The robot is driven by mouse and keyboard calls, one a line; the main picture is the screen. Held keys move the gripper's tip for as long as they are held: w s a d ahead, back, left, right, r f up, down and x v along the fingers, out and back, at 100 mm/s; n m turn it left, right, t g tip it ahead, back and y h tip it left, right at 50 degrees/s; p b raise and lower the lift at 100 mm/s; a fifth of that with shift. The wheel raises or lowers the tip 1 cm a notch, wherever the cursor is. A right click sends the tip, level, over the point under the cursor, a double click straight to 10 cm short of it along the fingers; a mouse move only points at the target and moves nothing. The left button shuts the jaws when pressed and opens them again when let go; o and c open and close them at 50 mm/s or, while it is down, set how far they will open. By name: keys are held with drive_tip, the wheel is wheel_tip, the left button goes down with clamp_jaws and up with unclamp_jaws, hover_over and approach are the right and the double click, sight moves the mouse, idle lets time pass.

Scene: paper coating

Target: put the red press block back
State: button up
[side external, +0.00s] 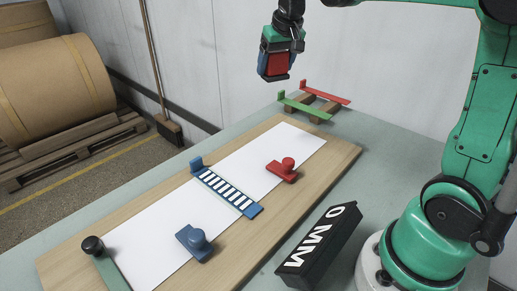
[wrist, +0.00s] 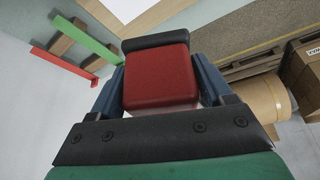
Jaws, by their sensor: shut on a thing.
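The red press block (side external: 277,65), a red body with a dark layer at its lower end, is held in the air by my gripper (side external: 278,58). In the wrist view the red block (wrist: 160,78) sits between two blue fingers, shut on its sides. My gripper is high above the far end of the bench, behind the wooden board (side external: 335,163) and apart from everything below. The block's far faces are hidden.
White paper (side external: 255,155) lies on the board, with a blue striped bar (side external: 227,190), a red knobbed piece (side external: 283,168) and a blue knobbed piece (side external: 194,243). A wooden rest (side external: 318,110) carries green and red bars. A black "0 MM" box (side external: 315,255) stands right.

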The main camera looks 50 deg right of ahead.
sight(270, 141)
wheel_tip(270, 141, down, 17)
drive_tip(key=shift+f, duration=0.2)
drive_tip(key=shift+f, duration=0.1)
idle(0.3)
drive_tip(key=o, duration=1.2)
drive_tip(key=shift+c, duration=0.2)
drive_tip(key=v, duration=1.2)
drive_tip(key=s+a+n+t+y, duration=0.1)
drive_tip(key=s+a+n+t, duration=0.2)
drive_tip(key=s+a, duration=0.4)
drive_tip(key=a+n, duration=0.1)
drive_tip(key=a, duration=0.3)
drive_tip(key=shift+s+a+f+n+y, duration=0.2)
drive_tip(key=shift+s+a+n+y, duration=0.1)
drive_tip(key=shift+y, duration=0.1)
